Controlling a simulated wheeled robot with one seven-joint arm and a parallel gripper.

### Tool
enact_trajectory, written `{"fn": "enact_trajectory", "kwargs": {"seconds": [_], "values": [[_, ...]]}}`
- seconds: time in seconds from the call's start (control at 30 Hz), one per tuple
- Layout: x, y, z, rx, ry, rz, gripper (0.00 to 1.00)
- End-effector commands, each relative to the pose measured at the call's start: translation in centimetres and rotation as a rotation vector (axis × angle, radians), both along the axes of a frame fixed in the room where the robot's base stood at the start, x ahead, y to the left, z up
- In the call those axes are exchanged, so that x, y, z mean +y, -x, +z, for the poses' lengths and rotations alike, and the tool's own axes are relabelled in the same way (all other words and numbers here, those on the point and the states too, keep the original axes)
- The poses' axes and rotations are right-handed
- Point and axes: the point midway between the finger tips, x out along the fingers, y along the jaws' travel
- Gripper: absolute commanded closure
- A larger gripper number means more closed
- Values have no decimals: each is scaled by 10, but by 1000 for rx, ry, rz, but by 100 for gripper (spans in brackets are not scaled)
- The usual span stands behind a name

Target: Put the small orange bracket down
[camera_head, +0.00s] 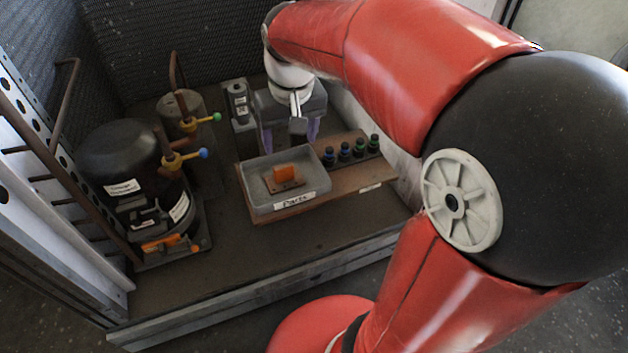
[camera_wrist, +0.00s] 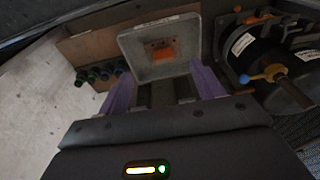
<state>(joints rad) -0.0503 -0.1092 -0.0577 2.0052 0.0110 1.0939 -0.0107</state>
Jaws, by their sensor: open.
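The small orange bracket (camera_head: 285,174) lies inside the grey parts tray (camera_head: 292,208), on the tray's floor, with a brown flat piece under or around it. In the wrist view the bracket (camera_wrist: 162,50) shows in the tray (camera_wrist: 134,74), ahead of the fingers. My gripper (camera_head: 290,133) is just behind the tray in the head view, with its purple fingers apart. In the wrist view my gripper (camera_wrist: 164,85) has one purple finger at each side and nothing between them. The bracket is apart from the fingers.
The tray stands on a brown board (camera_head: 350,180) with several dark-capped bottles (camera_head: 344,152) to its right. A black compressor (camera_head: 122,165) with pipes and valves stands at left. A grey box (camera_head: 240,104) stands behind the tray. The platform front (camera_head: 270,260) is clear.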

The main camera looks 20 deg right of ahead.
Motion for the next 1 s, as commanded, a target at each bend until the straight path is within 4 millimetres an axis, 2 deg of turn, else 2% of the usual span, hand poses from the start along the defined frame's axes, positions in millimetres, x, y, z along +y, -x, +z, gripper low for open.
{"fn": "enact_trajectory", "kwargs": {"seconds": [0.03, 0.2, 0.3, 0.4, 0.57, 0.83, 1.0], "values": [[0, 24, 8, -48, -2, 0, 33], [0, 89, 13, -189, 0, -1, 33], [1, 118, 8, -255, 5, -2, 33], [1, 137, 2, -303, 10, -2, 33], [1, 151, -4, -339, 15, -3, 33], [1, 152, -5, -340, 16, -2, 33], [1, 151, 15, -340, 16, -2, 33]]}}
